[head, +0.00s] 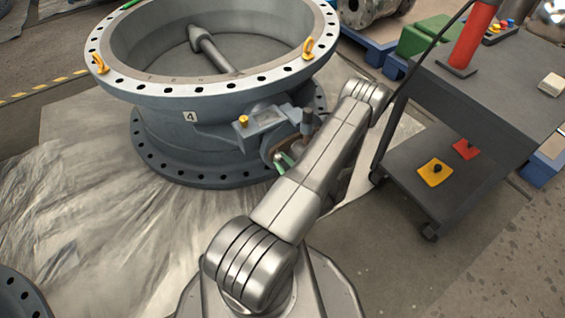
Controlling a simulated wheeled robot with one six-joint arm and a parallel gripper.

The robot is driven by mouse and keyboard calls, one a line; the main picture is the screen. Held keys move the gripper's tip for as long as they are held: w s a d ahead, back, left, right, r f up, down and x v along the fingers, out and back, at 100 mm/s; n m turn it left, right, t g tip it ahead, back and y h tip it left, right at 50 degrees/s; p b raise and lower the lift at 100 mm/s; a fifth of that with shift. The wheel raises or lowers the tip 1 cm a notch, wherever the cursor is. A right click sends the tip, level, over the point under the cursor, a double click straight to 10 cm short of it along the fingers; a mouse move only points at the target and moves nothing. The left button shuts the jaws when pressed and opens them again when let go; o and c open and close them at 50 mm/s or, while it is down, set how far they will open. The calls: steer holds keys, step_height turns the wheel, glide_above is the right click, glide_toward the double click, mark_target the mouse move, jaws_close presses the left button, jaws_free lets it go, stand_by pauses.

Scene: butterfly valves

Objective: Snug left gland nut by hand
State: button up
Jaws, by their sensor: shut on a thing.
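The large grey butterfly valve (165,108), marked 4, lies with its bore facing up and its disc and shaft showing inside. On its near right side is the neck with a bracket (262,121) and a yellow cap. A brownish round flange is partly hidden there. My arm reaches across from the front to this neck. My gripper (284,162) shows only in part, as pale green fingers beside the arm at the neck. It is shut on a small part there. The gland nuts are too small and too covered to tell apart.
A dark two-level cart (505,90) stands to the right, with a red cylinder on top and yellow and red pieces on its lower shelf. Yellow lifting eyes (308,48) sit on the valve's rim. A plastic sheet (100,215) covers the floor. Another flange shows at bottom left.

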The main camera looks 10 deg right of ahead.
steer(key=o, duration=0.7)
steer(key=p+v, duration=0.2)
steer(key=v, duration=1.2)
steer(key=shift+p, duration=0.35)
steer(key=shift+w+a, duration=0.1)
steer(key=shift+w, duration=0.1)
steer(key=b+x, duration=0.2)
steer(key=x, duration=1.1)
steer(key=shift+w+b, duration=0.25)
steer(key=shift+b, duration=0.15)
steer(key=shift+s, duration=0.15)
